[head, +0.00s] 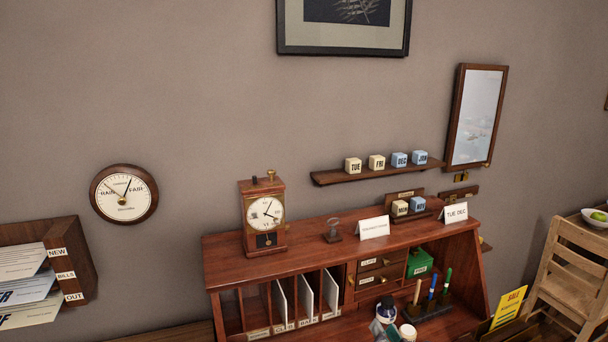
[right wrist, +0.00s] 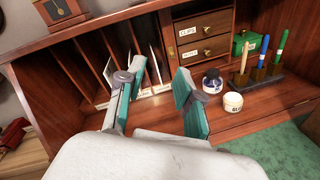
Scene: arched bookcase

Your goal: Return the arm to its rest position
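My right gripper (right wrist: 160,85) is open in the right wrist view, its two teal-padded fingers apart with nothing between them. It points toward the wooden desk hutch (right wrist: 100,45), over the desk surface in front of the upright slots. The rest of my right arm is hidden below the picture. My left gripper and left arm are not in view.
A cream jar (right wrist: 233,102) stands right of my gripper, near a pen stand (right wrist: 268,83). A clock (head: 264,217) and cards stand on the hutch top. A wall shelf (head: 375,172) holds several cubes. A letter rack (head: 75,258) is at left, a chair (head: 570,270) at right.

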